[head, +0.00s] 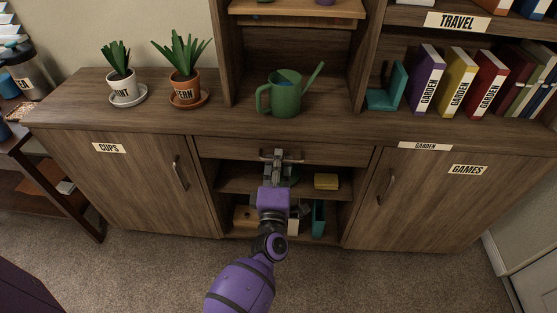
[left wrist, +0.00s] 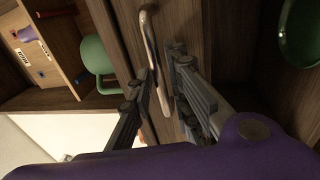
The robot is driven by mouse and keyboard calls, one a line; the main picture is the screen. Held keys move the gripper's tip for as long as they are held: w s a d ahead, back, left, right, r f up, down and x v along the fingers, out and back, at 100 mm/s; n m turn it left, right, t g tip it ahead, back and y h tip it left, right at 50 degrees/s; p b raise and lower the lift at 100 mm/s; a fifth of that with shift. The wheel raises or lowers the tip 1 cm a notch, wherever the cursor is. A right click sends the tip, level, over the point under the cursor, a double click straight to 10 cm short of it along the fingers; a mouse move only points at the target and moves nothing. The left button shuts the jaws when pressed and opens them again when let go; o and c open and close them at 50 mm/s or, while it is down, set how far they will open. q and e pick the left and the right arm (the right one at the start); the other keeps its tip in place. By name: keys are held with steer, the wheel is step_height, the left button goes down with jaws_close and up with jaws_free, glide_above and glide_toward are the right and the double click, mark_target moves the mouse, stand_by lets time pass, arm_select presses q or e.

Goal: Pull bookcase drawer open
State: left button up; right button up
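The wooden bookcase drawer (head: 225,149) is a wide, low front between the two cupboard doors. Its front looks flush with the bookcase, so it appears closed. A metal bar handle (head: 265,155) sits at its middle; it also shows in the left wrist view (left wrist: 151,40). My left gripper (head: 282,157) is at the handle. In the left wrist view its two grey fingers (left wrist: 160,76) stand apart on either side of the bar. Whether either finger touches the bar is unclear. My right gripper is in neither view.
Below the drawer are open shelves with a yellow item (head: 326,181) and a teal item (head: 318,220). A green watering can (head: 284,98) and potted plants (head: 183,75) stand on top. Cupboard doors labelled cups (head: 140,180) and games (head: 425,205) flank it. Carpet (head: 150,270) lies in front.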

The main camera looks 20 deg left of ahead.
arm_select(q)
steer(key=shift+w+a, duration=0.1)
steer(key=shift+w, duration=0.1)
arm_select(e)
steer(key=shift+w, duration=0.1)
arm_select(q)
steer(key=shift+c, duration=0.4)
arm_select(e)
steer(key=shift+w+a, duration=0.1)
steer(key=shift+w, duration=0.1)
arm_select(q)
jaws_close()
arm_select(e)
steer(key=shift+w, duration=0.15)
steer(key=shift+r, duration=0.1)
arm_select(q)
steer(key=r+p+v, duration=0.3)
steer(key=v, duration=1.6)
steer(key=shift+s+r, duration=0.35)
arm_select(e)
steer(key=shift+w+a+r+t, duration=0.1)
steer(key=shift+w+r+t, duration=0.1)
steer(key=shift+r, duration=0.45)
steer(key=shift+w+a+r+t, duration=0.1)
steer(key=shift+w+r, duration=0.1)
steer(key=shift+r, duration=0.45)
